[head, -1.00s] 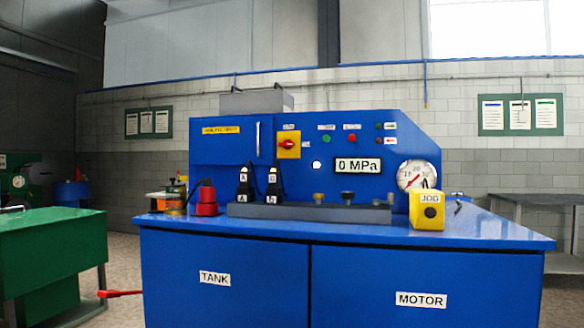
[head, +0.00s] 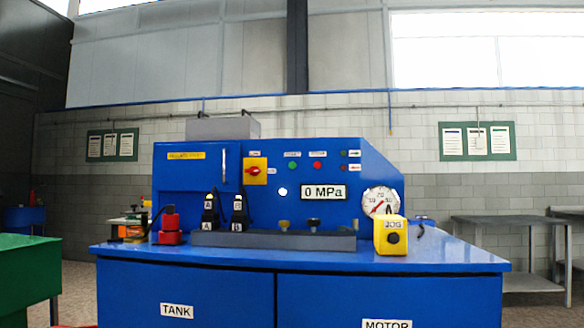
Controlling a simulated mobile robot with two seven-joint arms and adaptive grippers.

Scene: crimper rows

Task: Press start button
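A blue hydraulic machine (head: 280,256) stands ahead of me with an upright control panel (head: 360,158) on its top. The panel has a green button (head: 292,166) and a red button (head: 317,166), each under a small label too small to read. Left of them is a red rotary switch on a yellow plate (head: 256,162). A display (head: 324,193) reads 0 MPa. A round pressure gauge (head: 380,202) is at the right. A yellow box marked JOG (head: 390,227) with a black button sits on the machine's top, front right. Neither of my grippers is in view.
A grey block with several knobs (head: 275,241) and two black levers lies along the machine top. A red item (head: 170,230) stands at its left. A green bench (head: 28,272) is at left, a grey table (head: 515,228) at right.

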